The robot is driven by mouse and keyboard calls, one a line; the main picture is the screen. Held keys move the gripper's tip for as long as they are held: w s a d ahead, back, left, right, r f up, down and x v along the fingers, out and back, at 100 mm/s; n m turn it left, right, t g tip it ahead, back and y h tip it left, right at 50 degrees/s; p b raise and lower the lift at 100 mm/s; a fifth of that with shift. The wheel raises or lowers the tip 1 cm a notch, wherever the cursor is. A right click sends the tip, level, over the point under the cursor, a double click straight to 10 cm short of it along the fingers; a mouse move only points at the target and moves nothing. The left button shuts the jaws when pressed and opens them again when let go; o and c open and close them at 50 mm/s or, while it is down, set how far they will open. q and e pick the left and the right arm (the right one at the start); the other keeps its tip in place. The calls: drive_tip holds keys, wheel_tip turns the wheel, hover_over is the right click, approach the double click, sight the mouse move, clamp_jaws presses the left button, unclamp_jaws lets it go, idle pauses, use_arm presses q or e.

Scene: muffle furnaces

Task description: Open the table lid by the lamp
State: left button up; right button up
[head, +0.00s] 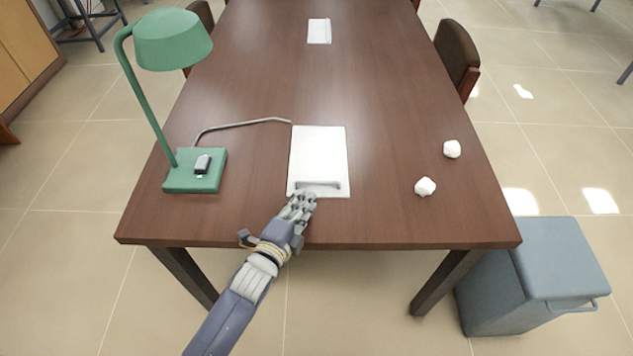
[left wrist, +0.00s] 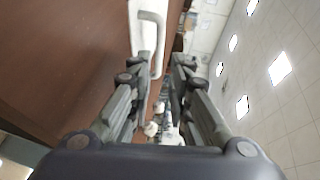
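The white table lid (head: 320,155) lies flat and closed in the brown table top, to the right of the green desk lamp (head: 195,165). Its low handle (head: 322,186) is at the lid's near edge. My left gripper (head: 303,200) reaches in from the front, with its fingertips at the left end of this handle. In the left wrist view the fingers (left wrist: 163,62) are apart, with the handle (left wrist: 158,40) just ahead of the tips and close to the left finger. Whether they touch it I cannot tell. My right gripper is not in view.
Two small white lumps (head: 452,149) (head: 425,187) lie on the right of the table. A cable runs from the lamp to the lid. A second white panel (head: 319,31) is at the far end. A blue-grey bin (head: 545,270) stands by the right front corner.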

sight(316, 192)
use_arm(q)
drive_tip(key=x, duration=0.6)
drive_tip(key=shift+f, duration=0.1)
drive_tip(key=shift+w+d+f, duration=0.1)
drive_tip(key=shift+w+d, duration=0.2)
drive_tip(key=shift+w, duration=0.35)
drive_tip(key=shift+w+d+f, duration=0.1)
drive_tip(key=shift+w, duration=0.15)
clamp_jaws()
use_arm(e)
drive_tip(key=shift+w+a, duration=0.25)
